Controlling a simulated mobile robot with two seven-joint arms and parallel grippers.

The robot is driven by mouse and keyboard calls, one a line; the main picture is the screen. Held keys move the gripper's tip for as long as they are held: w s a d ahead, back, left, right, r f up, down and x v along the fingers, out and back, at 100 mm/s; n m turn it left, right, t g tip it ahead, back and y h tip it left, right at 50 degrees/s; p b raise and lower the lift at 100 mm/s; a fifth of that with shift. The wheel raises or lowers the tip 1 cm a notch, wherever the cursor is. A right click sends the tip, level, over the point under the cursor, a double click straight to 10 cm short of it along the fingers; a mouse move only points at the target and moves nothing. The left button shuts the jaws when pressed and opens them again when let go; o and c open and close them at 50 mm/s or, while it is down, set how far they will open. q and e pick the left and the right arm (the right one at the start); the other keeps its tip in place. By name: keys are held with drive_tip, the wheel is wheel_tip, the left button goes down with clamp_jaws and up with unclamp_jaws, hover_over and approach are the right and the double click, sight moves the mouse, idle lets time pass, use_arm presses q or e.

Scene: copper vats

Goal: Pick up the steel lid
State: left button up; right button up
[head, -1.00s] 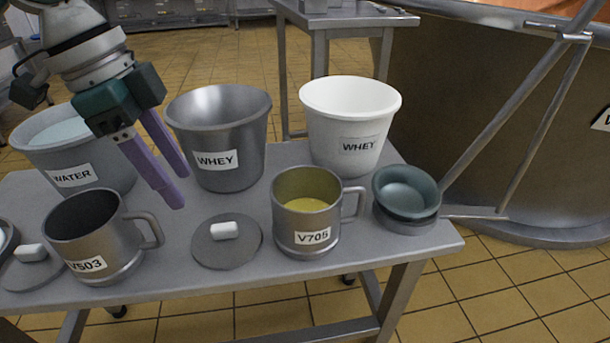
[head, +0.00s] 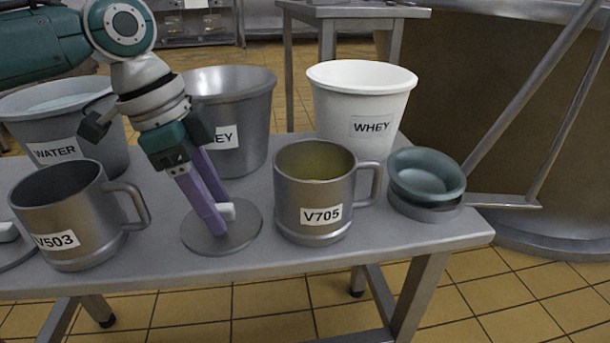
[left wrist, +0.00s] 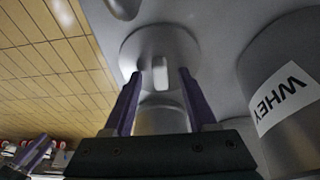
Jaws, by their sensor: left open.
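The steel lid (head: 200,234) is a flat grey disc with a white block handle (head: 228,211). It lies on the table between the mugs V503 and V705. My left gripper (head: 219,214) points down over it with purple fingers apart, the tips close to the handle. In the left wrist view the lid (left wrist: 145,42) lies beyond the open fingers (left wrist: 161,84), and the handle (left wrist: 160,76) shows between the tips. I cannot tell whether a finger touches it. A purple-fingered gripper at the lower left of that view (left wrist: 36,154) appears to be my right one.
Mug V705 (head: 316,190) stands close right of the lid, mug V503 (head: 70,215) to its left. The grey WHEY bucket (head: 242,110) is behind, with the WATER bucket (head: 55,125) left and the white WHEY bucket (head: 360,100) right. Stacked bowls (head: 426,178) sit far right.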

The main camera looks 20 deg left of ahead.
use_arm(q)
clamp_jaws()
idle(0.4)
